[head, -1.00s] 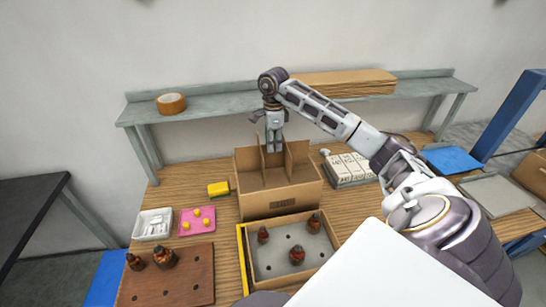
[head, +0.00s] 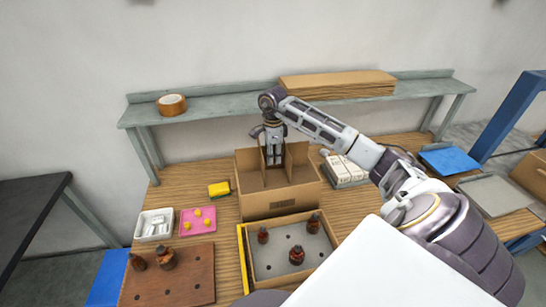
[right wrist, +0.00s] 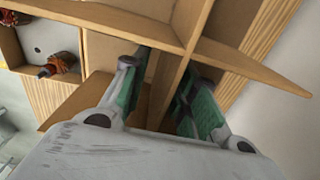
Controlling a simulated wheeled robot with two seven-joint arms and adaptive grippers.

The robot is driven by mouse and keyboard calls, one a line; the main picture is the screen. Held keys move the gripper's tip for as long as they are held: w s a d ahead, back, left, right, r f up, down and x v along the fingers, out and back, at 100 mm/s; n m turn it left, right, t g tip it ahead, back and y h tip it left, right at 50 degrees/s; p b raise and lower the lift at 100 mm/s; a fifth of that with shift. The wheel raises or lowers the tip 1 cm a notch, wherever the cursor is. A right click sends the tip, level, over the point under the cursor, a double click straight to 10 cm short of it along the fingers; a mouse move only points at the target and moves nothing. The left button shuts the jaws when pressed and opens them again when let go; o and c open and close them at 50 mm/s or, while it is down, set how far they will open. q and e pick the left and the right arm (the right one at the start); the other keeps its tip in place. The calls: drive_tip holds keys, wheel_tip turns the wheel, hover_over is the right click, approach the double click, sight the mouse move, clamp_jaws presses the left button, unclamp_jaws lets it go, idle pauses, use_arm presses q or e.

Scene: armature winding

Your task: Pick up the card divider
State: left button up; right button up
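The card divider (head: 298,155) is a brown cardboard cross standing in the open cardboard box (head: 282,204) at the middle of the table. My right gripper (head: 275,162) points down into the box from above. In the right wrist view its green-padded fingers (right wrist: 161,88) stand on either side of one upright panel of the divider (right wrist: 170,70). Gaps show between the pads and the panel, so it looks open. The box hides the lower part of the divider. My left gripper is not in view.
A yellow sponge (head: 219,189), pink tray (head: 187,228) and white tray (head: 143,232) lie to the left. A shelf (head: 225,110) with tape and flat cardboard stands behind; a white stack (head: 346,171) lies right.

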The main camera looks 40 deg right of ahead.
drive_tip(key=shift+f, duration=0.25)
idle(0.3)
clamp_jaws()
